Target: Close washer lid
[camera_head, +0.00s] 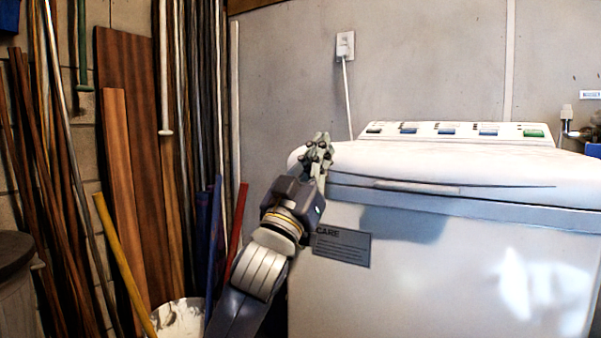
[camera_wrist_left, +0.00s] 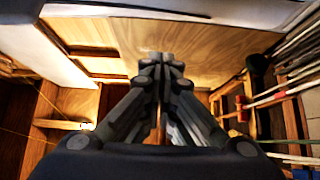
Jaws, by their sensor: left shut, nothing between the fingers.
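The white washer (camera_head: 440,270) stands at the right in the head view. Its lid (camera_head: 450,165) lies down flat on top, in front of the control panel (camera_head: 450,131), with a handle strip along its front edge. A thin dark line shows at the lid's front; I cannot tell whether it is fully seated. My left gripper (camera_head: 318,148) is shut and empty, pointing up at the lid's left front corner; I cannot tell whether it touches. In the left wrist view, the shut fingers (camera_wrist_left: 162,62) show in the middle, with a white edge at the upper left. My right gripper is not in view.
Wooden boards (camera_head: 128,150) and several poles lean against the wall at the left. A white bucket (camera_head: 180,318) stands at the lower left of the washer. A wall outlet (camera_head: 345,45) with a white cord is behind it.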

